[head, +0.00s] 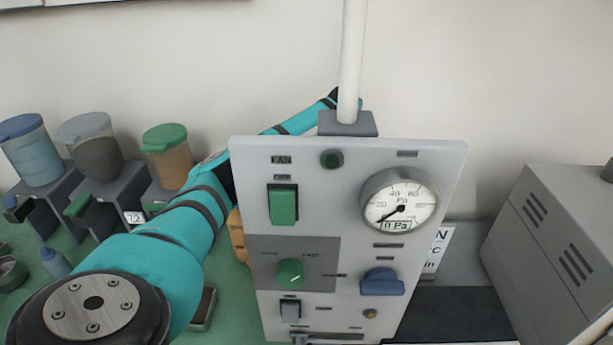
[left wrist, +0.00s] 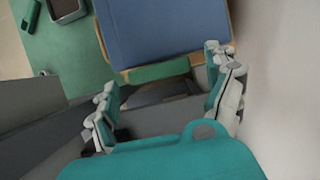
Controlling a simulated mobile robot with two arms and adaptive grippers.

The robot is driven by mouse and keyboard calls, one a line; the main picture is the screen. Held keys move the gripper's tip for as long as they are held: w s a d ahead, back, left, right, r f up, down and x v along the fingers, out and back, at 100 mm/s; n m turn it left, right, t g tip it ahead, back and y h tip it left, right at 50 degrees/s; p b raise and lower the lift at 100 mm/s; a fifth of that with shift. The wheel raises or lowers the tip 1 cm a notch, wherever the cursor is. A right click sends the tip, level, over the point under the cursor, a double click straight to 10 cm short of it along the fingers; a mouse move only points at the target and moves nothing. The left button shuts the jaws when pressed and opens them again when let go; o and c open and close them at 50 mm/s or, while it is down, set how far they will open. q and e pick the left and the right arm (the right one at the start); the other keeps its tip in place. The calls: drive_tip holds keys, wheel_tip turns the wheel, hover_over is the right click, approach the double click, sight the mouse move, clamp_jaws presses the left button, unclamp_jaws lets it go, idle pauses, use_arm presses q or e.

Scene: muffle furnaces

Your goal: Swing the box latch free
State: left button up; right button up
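In the left wrist view a box with a blue face (left wrist: 165,28) and tan edges fills the top middle. A green bar (left wrist: 160,72), which looks like its latch, lies along the box's near edge. My left gripper (left wrist: 164,80) is open, with one finger on each side of the bar. I see gaps between the fingers and the bar, and cannot tell whether either touches. In the head view my left arm reaches behind the grey control panel, which hides the gripper. A tan edge (head: 238,236) shows beside the panel, perhaps part of the box. My right gripper is not in view.
The upright control panel (head: 350,165), with a gauge (head: 399,200) and switches, stands in front of my left arm. Lidded containers (head: 97,150) on stands are at the left. A grey vented cabinet (head: 555,240) stands at the right. A wall is close behind.

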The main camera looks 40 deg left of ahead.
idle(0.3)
use_arm(q)
drive_tip(key=v, duration=0.7)
drive_tip(key=shift+r, duration=0.15)
idle(0.7)
